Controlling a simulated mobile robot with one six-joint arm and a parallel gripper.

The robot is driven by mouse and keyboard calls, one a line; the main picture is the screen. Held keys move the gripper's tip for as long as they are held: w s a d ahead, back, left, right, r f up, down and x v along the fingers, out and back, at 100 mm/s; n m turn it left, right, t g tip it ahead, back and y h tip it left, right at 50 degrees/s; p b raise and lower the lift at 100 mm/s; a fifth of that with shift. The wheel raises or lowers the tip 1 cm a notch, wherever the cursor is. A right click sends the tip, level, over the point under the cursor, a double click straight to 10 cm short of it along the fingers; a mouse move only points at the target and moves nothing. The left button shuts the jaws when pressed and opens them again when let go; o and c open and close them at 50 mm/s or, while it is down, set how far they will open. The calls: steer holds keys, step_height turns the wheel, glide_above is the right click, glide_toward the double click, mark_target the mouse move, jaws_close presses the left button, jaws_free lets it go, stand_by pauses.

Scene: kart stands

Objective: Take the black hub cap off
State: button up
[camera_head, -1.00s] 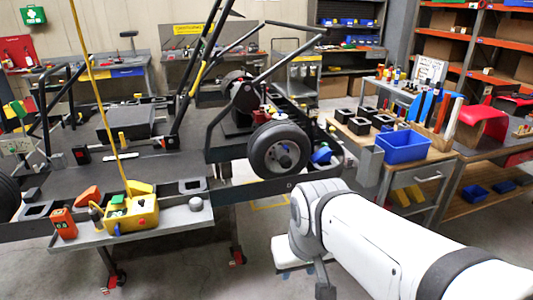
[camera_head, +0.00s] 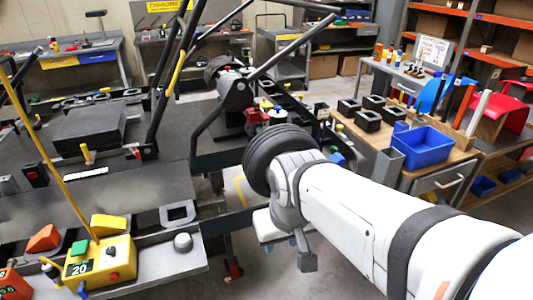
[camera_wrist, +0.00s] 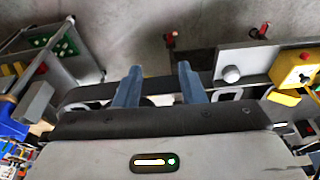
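The kart's wheel (camera_head: 262,158) is a black tyre at the frame's corner, partly behind my white arm in the head view. Its hub face is hidden by my arm, and I cannot make out the black hub cap in any current view. My gripper (camera_wrist: 158,80) shows in the wrist view with two blue-grey fingers apart and nothing seen held between them. The fingers point over grey floor and a dark bar with pale openings. I cannot tell how far the fingertips are from the wheel.
A blue bin (camera_head: 424,148) and several black blocks stand on the bench at right. Floor shows beside the tray.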

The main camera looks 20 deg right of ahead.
steer(key=shift+s+a, duration=0.1)
